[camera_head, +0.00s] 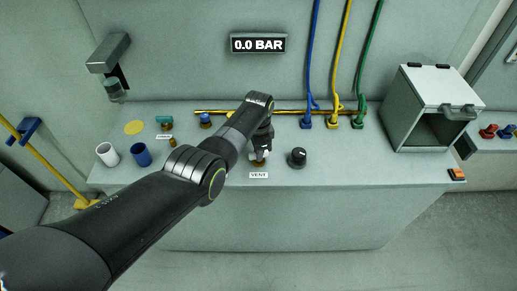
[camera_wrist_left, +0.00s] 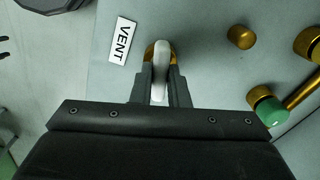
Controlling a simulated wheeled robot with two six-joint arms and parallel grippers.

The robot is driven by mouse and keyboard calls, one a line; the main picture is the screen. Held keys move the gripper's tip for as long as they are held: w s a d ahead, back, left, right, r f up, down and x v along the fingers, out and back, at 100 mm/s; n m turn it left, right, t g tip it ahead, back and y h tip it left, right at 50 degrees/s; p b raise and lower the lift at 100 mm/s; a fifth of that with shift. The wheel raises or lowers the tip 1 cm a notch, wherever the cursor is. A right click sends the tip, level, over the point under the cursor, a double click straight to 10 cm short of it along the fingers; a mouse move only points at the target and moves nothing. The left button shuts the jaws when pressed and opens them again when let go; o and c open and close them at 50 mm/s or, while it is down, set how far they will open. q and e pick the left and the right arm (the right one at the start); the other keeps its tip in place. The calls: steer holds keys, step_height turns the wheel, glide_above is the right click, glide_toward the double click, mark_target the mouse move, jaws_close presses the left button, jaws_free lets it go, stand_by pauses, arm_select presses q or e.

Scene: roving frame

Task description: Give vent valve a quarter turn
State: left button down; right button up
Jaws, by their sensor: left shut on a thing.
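The vent valve (camera_head: 258,161) stands on the bench behind the white VENT label (camera_head: 259,175). In the left wrist view the valve's white lever handle (camera_wrist_left: 160,62) lies lengthwise between the fingers, over a brass body that shows only at its edges. My left gripper (camera_head: 261,152) points down at the valve and is shut on the white handle; the fingers (camera_wrist_left: 159,88) sit on both sides of it. The VENT label (camera_wrist_left: 122,40) also shows in the wrist view. My arm hides part of the bench behind the valve. My right gripper is not in view.
A display (camera_head: 258,44) on the wall reads 0.0 BAR. A black knob (camera_head: 297,157) stands close to the right of the valve. Blue, yellow and green hoses (camera_head: 346,60) come down behind. An open-fronted box (camera_head: 428,108) stands at right. A white cup (camera_head: 107,154) and blue cup (camera_head: 141,154) stand at left.

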arm_select(q)
steer(key=shift+w+r+m, duration=0.1)
steer(key=shift+r+m, duration=0.05)
steer(key=shift+m, duration=1.45)
steer(key=c, duration=1.4)
jaws_free()
step_height(320, 180, up, 5)
steer(key=shift+r+p, duration=0.15)
steer(key=shift+p, duration=0.9)
step_height(320, 180, up, 12)
steer(key=b, duration=0.2)
